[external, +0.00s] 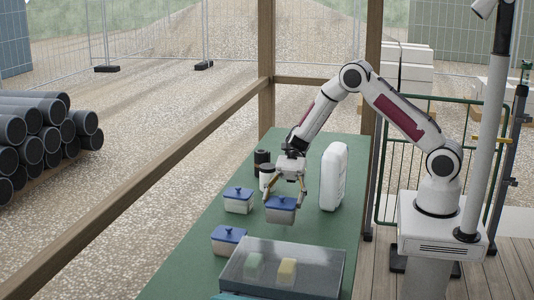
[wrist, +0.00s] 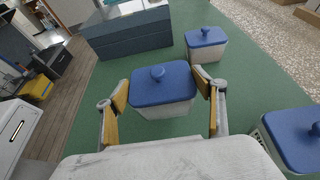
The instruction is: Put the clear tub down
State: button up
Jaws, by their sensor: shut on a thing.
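My gripper (external: 286,194) is shut on a clear tub (external: 281,215) with a pale, see-through body and a blue knobbed lid. In the wrist view the tub (wrist: 163,108) sits upright between the two wood-coloured fingers of my gripper (wrist: 165,92), one on each side. It is over the green table (external: 190,268); I cannot tell whether its base touches the surface. Two similar blue-lidded tubs stand on the table: one to the left (external: 238,204) and one nearer the front (external: 228,246). Both also show in the wrist view, at the right (wrist: 290,135) and upper right (wrist: 207,50).
A transparent bin (external: 320,282) with a green and a yellow item stands in front. A tall white container (external: 333,176) stands right of my gripper. Some green surface around the held tub is bare.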

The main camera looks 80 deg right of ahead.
dwell(0.3)
jog(key=shift+f, duration=1.85)
jog(key=shift+f, duration=0.1)
jog(key=o, duration=1.8)
jog(key=shift+o, duration=0.2)
jog(key=shift+d, duration=0.15)
jog(key=v, duration=1.2)
jog(key=shift+r, duration=0.2)
